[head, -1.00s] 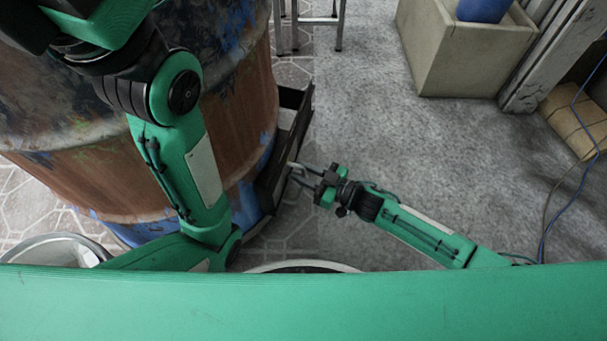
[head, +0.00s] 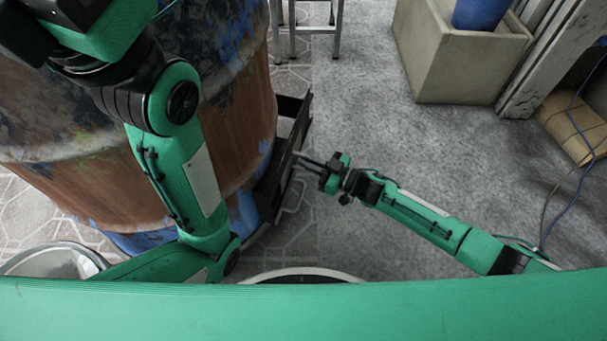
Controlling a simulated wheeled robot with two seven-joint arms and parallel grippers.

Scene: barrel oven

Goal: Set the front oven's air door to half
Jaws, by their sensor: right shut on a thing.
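The barrel oven (head: 225,125) is a large rusty-brown and blue drum at the left. A dark metal frame (head: 290,125) stands out from its right side, low near the floor. My right gripper (head: 299,156) reaches in from the right, with its fingers together at this frame. It is shut on a small part there, which looks like the air door's handle. The fingers mostly hide that part, and the door's opening cannot be read from here. My left arm is folded in front of the drum; its gripper does not show.
A metal stool (head: 308,30) stands behind the drum. A beige planter (head: 455,60) with a blue pot (head: 482,12) is at the back right. A cardboard box (head: 572,128) and a blue cable (head: 565,205) lie at the far right. The grey floor between is clear.

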